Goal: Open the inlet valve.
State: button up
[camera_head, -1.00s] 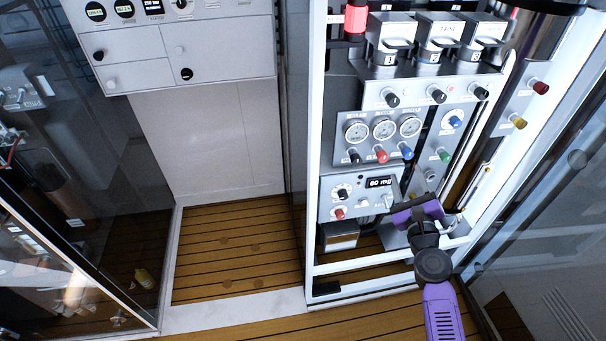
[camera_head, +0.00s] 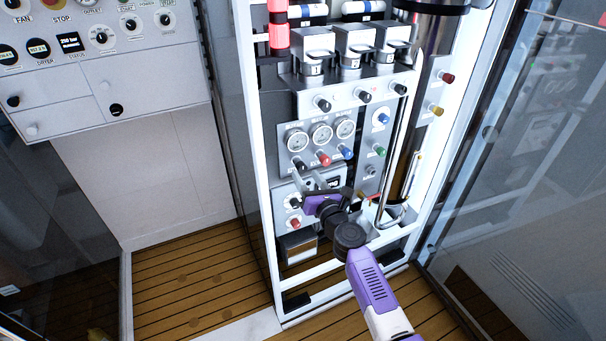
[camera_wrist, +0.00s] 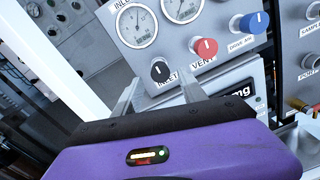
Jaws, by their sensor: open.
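The inlet valve is a black knob with a white line (camera_wrist: 160,70) above the label INLET in the wrist view. In the head view it is the leftmost knob (camera_head: 299,165) in the row under the gauges. My gripper (camera_wrist: 158,90) is open and empty, with its two fingers pointing at the panel. The knob shows between and just beyond the fingertips; I cannot tell the exact gap. In the head view my gripper (camera_head: 312,179) is just below the knob row, and its hand covers part of the lower display box (camera_head: 283,188).
A red VENT knob (camera_wrist: 203,47) sits close to the right of the inlet knob, with a blue knob (camera_wrist: 254,22) beyond it. Gauges (camera_head: 321,133) are above. A white frame post (camera_head: 258,200) borders the panel on the left. A curved metal pipe (camera_head: 398,165) stands at right.

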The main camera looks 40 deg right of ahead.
aim_at(303, 170)
jog(key=shift+b+x, duration=0.35)
jog(key=shift+x, duration=1.2)
grip_shut()
